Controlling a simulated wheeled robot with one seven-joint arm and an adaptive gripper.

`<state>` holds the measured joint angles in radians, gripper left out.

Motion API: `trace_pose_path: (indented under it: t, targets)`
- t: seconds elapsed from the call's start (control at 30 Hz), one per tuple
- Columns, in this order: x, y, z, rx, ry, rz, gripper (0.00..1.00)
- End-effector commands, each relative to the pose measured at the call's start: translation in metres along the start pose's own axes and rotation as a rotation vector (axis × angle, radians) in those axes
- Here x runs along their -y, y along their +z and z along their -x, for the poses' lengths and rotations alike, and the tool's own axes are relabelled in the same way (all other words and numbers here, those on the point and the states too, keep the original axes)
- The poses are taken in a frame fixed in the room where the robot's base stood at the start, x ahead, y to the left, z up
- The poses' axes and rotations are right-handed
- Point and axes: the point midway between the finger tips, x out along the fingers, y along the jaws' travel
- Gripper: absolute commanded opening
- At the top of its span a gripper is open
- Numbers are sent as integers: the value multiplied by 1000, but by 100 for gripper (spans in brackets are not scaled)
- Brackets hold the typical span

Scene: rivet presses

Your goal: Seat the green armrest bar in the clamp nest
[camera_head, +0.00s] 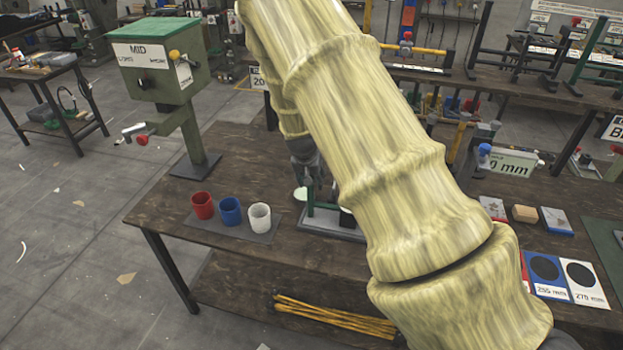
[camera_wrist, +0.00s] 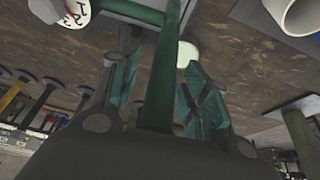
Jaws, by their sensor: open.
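A green bar (camera_wrist: 160,85) runs between the two fingers of my gripper (camera_wrist: 163,85) in the wrist view. The fingers are apart, and I cannot tell whether either touches the bar. In the head view my gripper (camera_head: 308,172) points down over the bench, partly hidden by my arm. Below it a grey fixture (camera_head: 322,229) with green parts stands on the bench; it may be the clamp nest, and my arm covers its right side. A grey plate edge with a green strip (camera_wrist: 135,10) shows at the top of the wrist view. Whether the bar is seated is not visible.
Red (camera_head: 203,205), blue (camera_head: 230,211) and white (camera_head: 259,217) cups stand on a mat left of the fixture. A green press (camera_head: 160,75) marked MID stands at the bench's back left. Colored blocks and cards lie to the right. Bare wood shows in front of the press.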

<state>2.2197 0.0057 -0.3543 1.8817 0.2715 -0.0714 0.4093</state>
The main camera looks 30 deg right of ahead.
Motion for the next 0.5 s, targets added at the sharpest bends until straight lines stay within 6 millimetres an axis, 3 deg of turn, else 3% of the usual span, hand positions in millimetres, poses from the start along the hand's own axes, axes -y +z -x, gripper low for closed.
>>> trace_pose_path:
  t: [0.17,0.5]
  targets:
    - [1,-2,12,-3,-2,0,46]
    - [0,-2,65,-4,-2,0,46]
